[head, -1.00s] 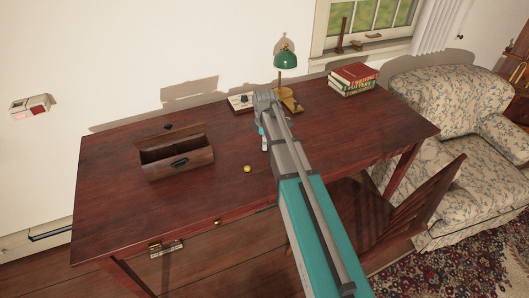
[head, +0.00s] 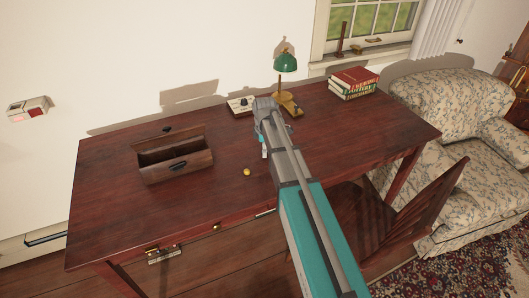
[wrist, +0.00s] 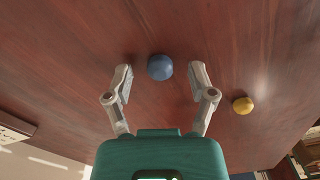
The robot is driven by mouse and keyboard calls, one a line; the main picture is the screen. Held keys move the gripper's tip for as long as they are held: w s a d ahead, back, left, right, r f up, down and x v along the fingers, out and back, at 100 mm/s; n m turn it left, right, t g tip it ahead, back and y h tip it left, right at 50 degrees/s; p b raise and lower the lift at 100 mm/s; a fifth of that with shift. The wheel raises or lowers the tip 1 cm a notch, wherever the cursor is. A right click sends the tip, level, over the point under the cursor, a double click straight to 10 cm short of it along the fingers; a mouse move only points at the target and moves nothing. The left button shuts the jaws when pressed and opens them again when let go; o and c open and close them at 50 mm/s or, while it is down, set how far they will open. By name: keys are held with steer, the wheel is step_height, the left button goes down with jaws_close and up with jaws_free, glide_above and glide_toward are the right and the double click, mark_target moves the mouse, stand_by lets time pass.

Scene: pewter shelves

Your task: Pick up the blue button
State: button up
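The blue button (wrist: 160,67) is a small round blue piece on the dark red-brown desk top in the wrist view. It lies ahead of my gripper (wrist: 160,82), roughly centred between the two fingertips and just beyond them. The fingers are spread apart with nothing between them. In the head view my arm covers the blue button, and my gripper (head: 264,150) shows only in part at the arm's left side, above the desk.
A yellow button (wrist: 243,105) lies right of my gripper in the wrist view; it also shows on the desk (head: 110,205) in the head view (head: 247,172). An open wooden box (head: 178,172) stands left. A green lamp (head: 286,64) and stacked books (head: 353,82) stand at the back.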

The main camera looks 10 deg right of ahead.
steer(key=c, duration=0.8)
steer(key=shift+r, duration=0.1)
steer(key=shift+r+p, duration=0.95)
steer(key=shift+p, duration=0.1)
steer(key=s+r+p, duration=1.1)
steer(key=s, duration=0.3)
steer(key=shift+a, duration=0.1)
